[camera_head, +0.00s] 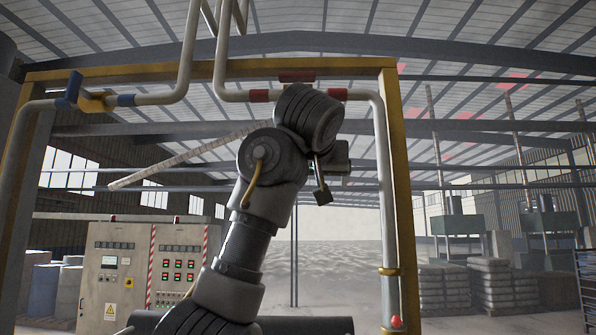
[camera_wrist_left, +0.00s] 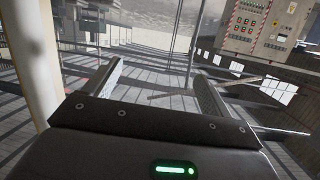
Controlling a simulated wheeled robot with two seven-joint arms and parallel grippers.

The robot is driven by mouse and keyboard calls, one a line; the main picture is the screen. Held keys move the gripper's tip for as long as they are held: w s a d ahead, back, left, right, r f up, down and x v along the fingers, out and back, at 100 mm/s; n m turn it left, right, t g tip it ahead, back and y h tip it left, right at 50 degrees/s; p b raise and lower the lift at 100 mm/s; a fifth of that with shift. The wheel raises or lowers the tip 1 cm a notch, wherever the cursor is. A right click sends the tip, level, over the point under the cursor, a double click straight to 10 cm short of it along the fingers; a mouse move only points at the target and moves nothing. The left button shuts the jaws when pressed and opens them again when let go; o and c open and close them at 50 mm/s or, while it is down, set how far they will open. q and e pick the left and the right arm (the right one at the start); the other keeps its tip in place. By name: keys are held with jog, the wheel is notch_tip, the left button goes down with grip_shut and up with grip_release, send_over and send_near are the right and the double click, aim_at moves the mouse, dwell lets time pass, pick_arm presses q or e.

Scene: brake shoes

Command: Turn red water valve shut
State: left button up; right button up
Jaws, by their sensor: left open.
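The red valve handle (camera_head: 297,76) shows at the top of the pipe frame in the head view, between two red bands on a white pipe (camera_head: 232,95). My left arm stands in front of the pipe and hides the valve body below the handle. My left gripper (camera_head: 330,175) is below and slightly right of the handle, apart from it, and partly hidden by the wrist. In the left wrist view the gripper (camera_wrist_left: 157,88) is open, with nothing between its fingers. The red valve does not show in that view. My right gripper is not in view.
A yellow frame (camera_head: 402,220) carries the pipes. A blue-handled valve (camera_head: 75,92) sits at the upper left. A control cabinet (camera_head: 110,270) stands behind at the left. A white pipe (camera_wrist_left: 35,60) runs close to the gripper's left in the wrist view.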

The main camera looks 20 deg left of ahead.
aim_at(297, 72)
pick_arm(q)
jog(key=s+d+r+n+t+y, duration=0.1)
jog(key=s+r+n+t+y, duration=0.1)
jog(key=s+r, duration=1.65)
jog(key=p+x, duration=0.2)
jog(key=x, duration=0.1)
jog(key=p+x, duration=0.2)
jog(key=x, duration=0.1)
jog(key=p+x, duration=0.1)
jog(key=x, duration=0.2)
jog(key=shift+w+a+f+p, duration=0.2)
jog(key=shift+w+f+p, duration=0.1)
jog(key=shift+f+p, duration=0.1)
jog(key=shift+c, duration=0.4)
jog(key=c, duration=0.9)
